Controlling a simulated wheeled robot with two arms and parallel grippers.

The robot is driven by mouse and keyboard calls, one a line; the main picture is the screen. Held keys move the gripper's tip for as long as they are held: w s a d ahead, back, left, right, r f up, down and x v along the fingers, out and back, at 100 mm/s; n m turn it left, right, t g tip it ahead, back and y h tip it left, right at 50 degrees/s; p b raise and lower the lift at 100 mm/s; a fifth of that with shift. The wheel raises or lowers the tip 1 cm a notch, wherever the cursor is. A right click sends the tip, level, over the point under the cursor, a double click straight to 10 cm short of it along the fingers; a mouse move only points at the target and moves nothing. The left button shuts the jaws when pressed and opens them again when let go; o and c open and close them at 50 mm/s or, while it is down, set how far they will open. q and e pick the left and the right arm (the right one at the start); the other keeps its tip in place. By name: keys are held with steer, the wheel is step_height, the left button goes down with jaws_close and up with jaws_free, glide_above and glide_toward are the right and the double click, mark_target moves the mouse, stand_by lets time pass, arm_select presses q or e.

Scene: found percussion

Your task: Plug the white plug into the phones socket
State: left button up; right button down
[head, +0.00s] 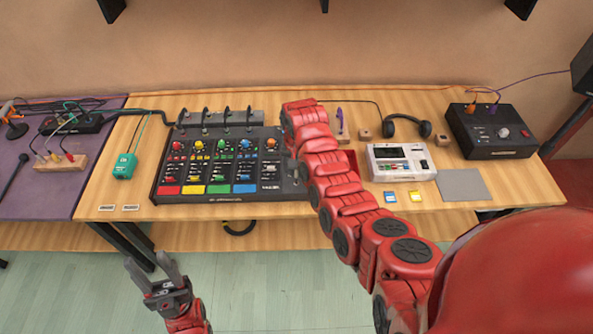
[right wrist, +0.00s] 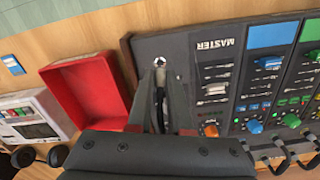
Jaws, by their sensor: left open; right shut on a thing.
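The dark mixer (head: 262,178) with coloured knobs lies on the wooden table, and its MASTER end shows in the right wrist view (right wrist: 212,75). My right gripper (right wrist: 160,74) points down at the mixer's corner beside the MASTER label. It is shut on what looks like the white plug (right wrist: 159,62), of which a small white part shows between the fingertips. The phones socket is hidden or too small to make out, and I cannot tell whether the plug is in it. My left gripper (head: 162,274) is open and empty, in front of the table over the floor.
A red tray (right wrist: 88,88) and a white device (head: 400,163) stand right of the mixer in the head view. Headphones (head: 408,122) lie behind that device. A black box (head: 492,131) with cables is at the far right, and a green box (head: 125,166) is at left.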

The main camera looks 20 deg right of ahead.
mark_target(297, 177)
steer(key=shift+b, duration=0.3)
stand_by(0.6)
steer(key=shift+f+b, duration=1.3)
steer(key=shift+f, duration=0.5)
steer(key=c, duration=0.8)
jaws_free()
steer(key=shift+r, duration=0.1)
steer(key=shift+o, duration=0.2)
